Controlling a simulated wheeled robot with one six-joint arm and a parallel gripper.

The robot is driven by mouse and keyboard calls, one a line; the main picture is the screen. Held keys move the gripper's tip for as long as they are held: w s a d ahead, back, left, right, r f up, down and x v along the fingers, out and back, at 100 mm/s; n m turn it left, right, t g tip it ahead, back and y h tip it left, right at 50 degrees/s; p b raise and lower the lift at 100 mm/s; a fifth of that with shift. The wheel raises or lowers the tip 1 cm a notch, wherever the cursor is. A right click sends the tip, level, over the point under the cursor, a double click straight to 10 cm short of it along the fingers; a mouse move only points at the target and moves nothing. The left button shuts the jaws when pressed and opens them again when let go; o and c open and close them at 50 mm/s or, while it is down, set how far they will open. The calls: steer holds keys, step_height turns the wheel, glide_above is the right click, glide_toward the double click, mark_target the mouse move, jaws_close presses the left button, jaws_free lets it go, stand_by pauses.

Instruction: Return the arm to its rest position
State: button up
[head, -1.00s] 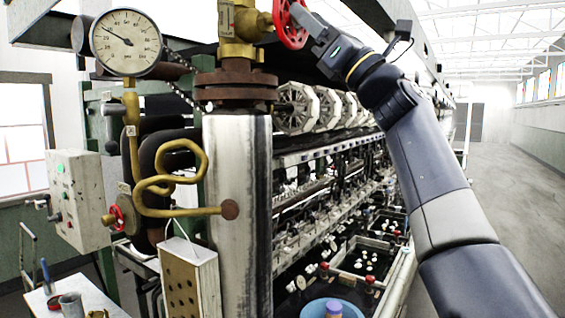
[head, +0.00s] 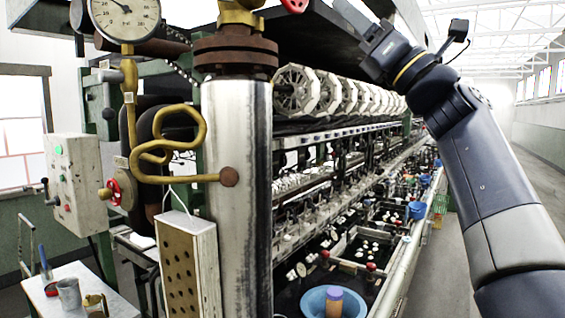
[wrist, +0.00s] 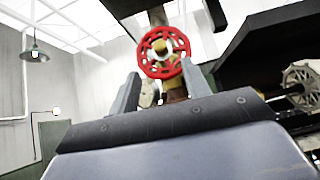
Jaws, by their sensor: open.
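My gripper (wrist: 162,92) shows in the wrist view with its two fingers apart and nothing between them. Beyond the fingertips is a red handwheel (wrist: 164,52) on a brass valve, apart from the fingers. In the head view my arm rises at the right, and my gripper (head: 350,15) is at the top edge with its fingertips partly out of the picture. Only the bottom edge of the red handwheel (head: 294,5) shows there, to the left of my gripper.
A steel column (head: 237,200), a pressure gauge (head: 125,14) and a curled yellow pipe (head: 165,150) stand at the left. The reeling machine with white reels (head: 297,91) runs back beside my arm. A blue basin (head: 312,303) is below. The aisle floor (head: 520,180) at right is clear.

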steer(key=w+n+g+y, duration=0.1)
steer(key=n+g, duration=0.2)
steer(key=w+r+n+g+y+p, duration=0.1)
steer(key=n+g, duration=0.2)
steer(key=n, duration=0.1)
steer(key=w+r+n+g+y+p, duration=0.1)
steer(key=n+g, duration=0.2)
steer(key=n, duration=0.1)
steer(key=shift+w+a+g, duration=0.2)
steer(key=shift+w+g, duration=0.1)
steer(key=shift+w, duration=0.05)
steer(key=shift+s+a, duration=0.1)
steer(key=shift+s, duration=0.05)
